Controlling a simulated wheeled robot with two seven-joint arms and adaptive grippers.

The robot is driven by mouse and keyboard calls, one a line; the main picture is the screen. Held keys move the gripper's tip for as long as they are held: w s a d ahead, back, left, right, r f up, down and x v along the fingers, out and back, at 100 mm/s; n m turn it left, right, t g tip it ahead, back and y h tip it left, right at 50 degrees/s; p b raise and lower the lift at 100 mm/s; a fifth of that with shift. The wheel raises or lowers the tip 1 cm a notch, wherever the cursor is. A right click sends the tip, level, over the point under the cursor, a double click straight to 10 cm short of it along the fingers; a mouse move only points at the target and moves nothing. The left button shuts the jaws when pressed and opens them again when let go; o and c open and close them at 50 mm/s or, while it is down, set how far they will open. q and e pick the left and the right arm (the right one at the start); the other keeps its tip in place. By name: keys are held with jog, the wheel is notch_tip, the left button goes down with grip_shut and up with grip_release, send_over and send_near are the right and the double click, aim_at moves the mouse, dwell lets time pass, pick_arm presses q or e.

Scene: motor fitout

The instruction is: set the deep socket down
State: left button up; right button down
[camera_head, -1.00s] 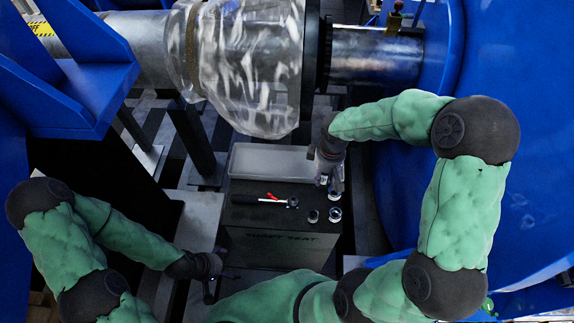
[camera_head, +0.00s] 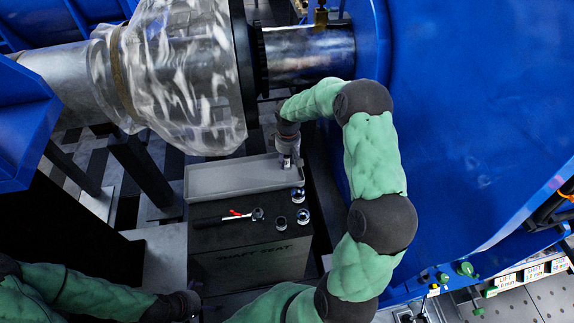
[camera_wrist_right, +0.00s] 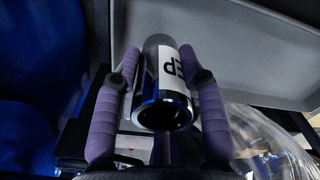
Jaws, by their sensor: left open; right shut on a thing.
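The deep socket (camera_wrist_right: 166,85) is a shiny dark cylinder with a white label, in the middle of the right wrist view. My right gripper (camera_wrist_right: 165,78) is shut on it, with a purple finger on each side. In the head view the right gripper (camera_head: 288,162) points down at the right end of the grey tray (camera_head: 205,184). I cannot tell whether the socket touches the tray floor. My left gripper (camera_head: 193,300) is open and empty at the lower left, apart from the dark box, and partly hard to make out.
The dark box (camera_head: 240,262) carries the tray, a red-marked ratchet (camera_head: 228,217) and three small sockets, one (camera_head: 298,195) near the tray's corner. The plastic-wrapped shaft part (camera_head: 180,75) hangs behind. A blue housing (camera_head: 460,120) stands right of my right arm.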

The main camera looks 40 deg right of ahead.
aim_at(287, 163)
jog(key=shift+w+d+f, duration=0.2)
jog(key=shift+w+f, duration=0.1)
jog(key=shift+f, duration=0.1)
jog(key=shift+w+d+f+b, duration=0.1)
jog(key=shift+f+b, duration=0.8)
jog(key=shift+f, duration=0.7)
jog(key=shift+f, duration=0.1)
jog(key=c, duration=0.7)
grip_release()
jog(key=shift+f, duration=0.1)
notch_tip(287, 163, up, 12)
jog(key=p, duration=0.4)
jog(key=shift+r, duration=0.2)
